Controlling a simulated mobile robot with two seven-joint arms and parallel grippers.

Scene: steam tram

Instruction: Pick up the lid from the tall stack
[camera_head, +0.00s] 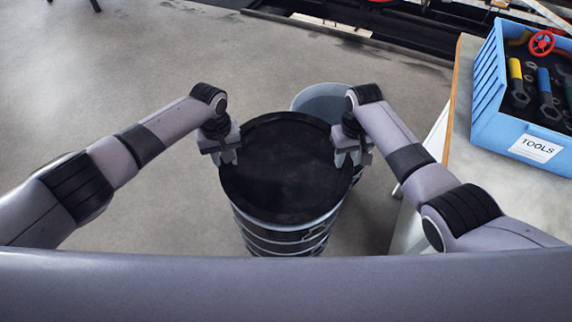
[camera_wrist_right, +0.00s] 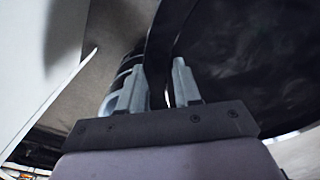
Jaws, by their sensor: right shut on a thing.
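The black round lid (camera_head: 285,160) lies level on top of the tall stack (camera_head: 285,240), which looks like grey and black banded drums or pails. My right gripper (camera_head: 352,155) is at the lid's right edge, shut on its rim. In the right wrist view the dark rim (camera_wrist_right: 160,45) passes between the two grey fingers of my right gripper (camera_wrist_right: 160,88). My left gripper (camera_head: 228,155) is at the lid's left edge, with its fingers pointing down at the rim. Whether it grips the rim cannot be made out.
A grey-blue round container (camera_head: 318,98) stands just behind the stack. At the right is a worktop (camera_head: 460,130) with a blue tool crate (camera_head: 480,105) on it, close to my right arm. The concrete floor (camera_head: 130,70) at the left is clear.

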